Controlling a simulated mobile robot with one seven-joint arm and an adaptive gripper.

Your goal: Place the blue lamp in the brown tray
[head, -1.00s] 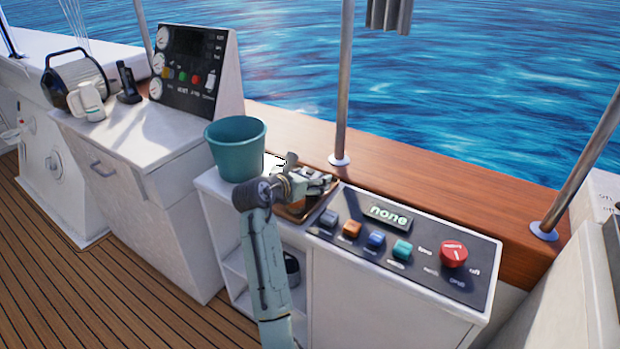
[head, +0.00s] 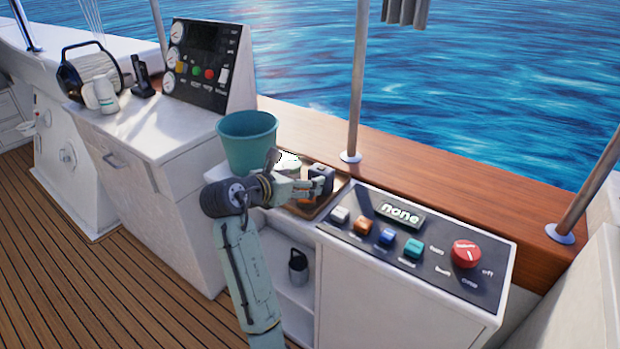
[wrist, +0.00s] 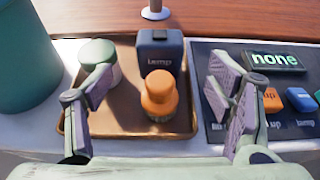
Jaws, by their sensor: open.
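The brown tray (wrist: 115,121) lies on the white counter, left of the button panel; its edge also shows in the head view (head: 338,196). A dark blue-grey boxy lamp (wrist: 160,52) with a top handle and a hard-to-read label stands upright at the tray's back. It shows just beyond my fingers in the head view (head: 320,176). An orange rounded object (wrist: 160,97) stands in front of it in the tray. A green-topped white object (wrist: 98,58) stands at the tray's left. My gripper (wrist: 158,90) is open above the tray, fingers either side of the orange object, apart from the lamp.
A teal bucket (head: 247,143) stands left of the tray. The panel (head: 440,262) with coloured buttons, a red knob (head: 466,254) and a "none" display (head: 399,213) is at right. A post (head: 355,100) rises behind.

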